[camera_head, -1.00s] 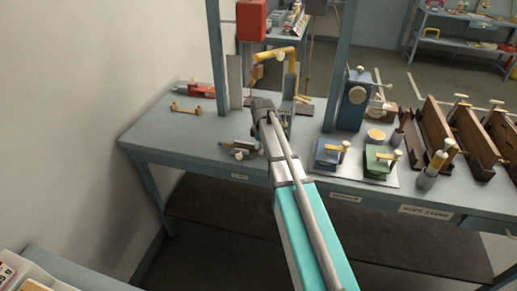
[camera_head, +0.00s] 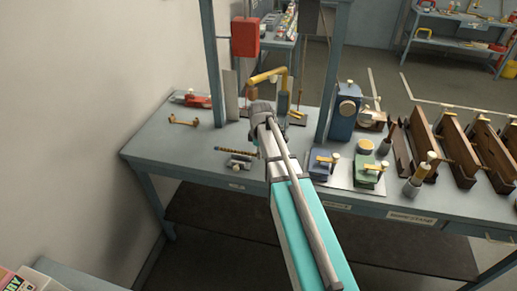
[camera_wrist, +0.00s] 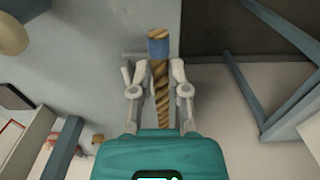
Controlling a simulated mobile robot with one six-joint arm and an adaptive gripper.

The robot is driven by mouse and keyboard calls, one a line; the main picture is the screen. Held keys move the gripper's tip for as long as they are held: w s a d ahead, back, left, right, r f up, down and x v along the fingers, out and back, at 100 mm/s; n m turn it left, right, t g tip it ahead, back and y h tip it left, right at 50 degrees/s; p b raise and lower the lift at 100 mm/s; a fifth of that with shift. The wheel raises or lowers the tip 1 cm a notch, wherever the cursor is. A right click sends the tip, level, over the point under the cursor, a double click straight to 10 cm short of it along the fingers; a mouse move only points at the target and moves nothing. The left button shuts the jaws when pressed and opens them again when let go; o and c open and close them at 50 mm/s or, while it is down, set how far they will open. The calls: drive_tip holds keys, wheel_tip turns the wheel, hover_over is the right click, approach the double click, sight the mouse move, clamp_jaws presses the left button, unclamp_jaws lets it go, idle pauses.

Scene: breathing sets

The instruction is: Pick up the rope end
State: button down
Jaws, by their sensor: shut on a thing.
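My gripper (camera_wrist: 157,72) is shut on the rope end (camera_wrist: 159,88) in the wrist view. The rope is brown and twisted, with a blue band (camera_wrist: 158,48) near its tip, and runs between the two grey fingers toward the palm. In the head view my arm reaches over the workbench (camera_head: 180,147), and its wrist hides the fingers. A short striped piece (camera_head: 236,151) shows just left of the wrist; I cannot tell whether it is the same rope.
To the right are a blue box (camera_head: 345,112), blue and green clamps (camera_head: 368,170) and brown wooden racks (camera_head: 455,145). A red box (camera_head: 245,37) hangs on the left post.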

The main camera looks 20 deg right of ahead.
drive_tip(key=s+r+p, duration=0.3)
drive_tip(key=s, duration=0.6)
drive_tip(key=shift+a+r, duration=0.35)
drive_tip(key=shift+r, duration=0.05)
drive_tip(key=shift+w, duration=0.1)
